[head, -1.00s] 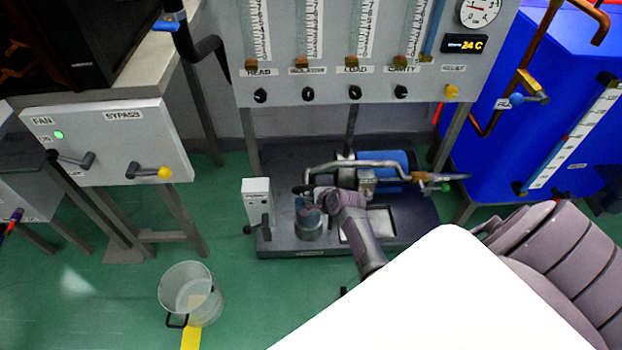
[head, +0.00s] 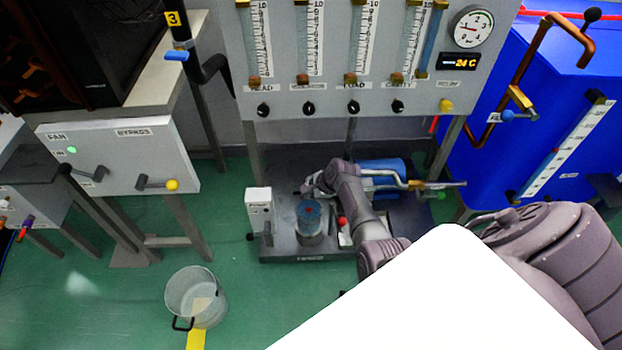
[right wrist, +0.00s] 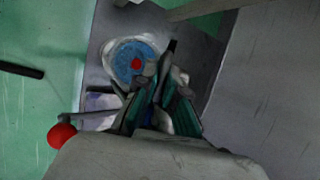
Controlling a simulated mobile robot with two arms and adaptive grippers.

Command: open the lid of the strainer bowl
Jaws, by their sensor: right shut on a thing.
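The strainer bowl (head: 310,228) is a grey cylinder on the dark base plate, with a blue round top and a red spot at its centre. It also shows in the right wrist view (right wrist: 122,52), just beyond my fingers. I cannot tell whether the blue surface is a lid or the inside. My right gripper (head: 308,187) is behind the bowl in the head view. Its fingers in the right wrist view (right wrist: 165,85) are closed on a dark handle (right wrist: 172,46), mostly hidden between them. My left gripper is not in view.
A bent metal pipe and blue cylinder (head: 385,166) lie behind my right arm. A red knob (right wrist: 62,135) is near the gripper. A white box (head: 258,208) stands left of the bowl.

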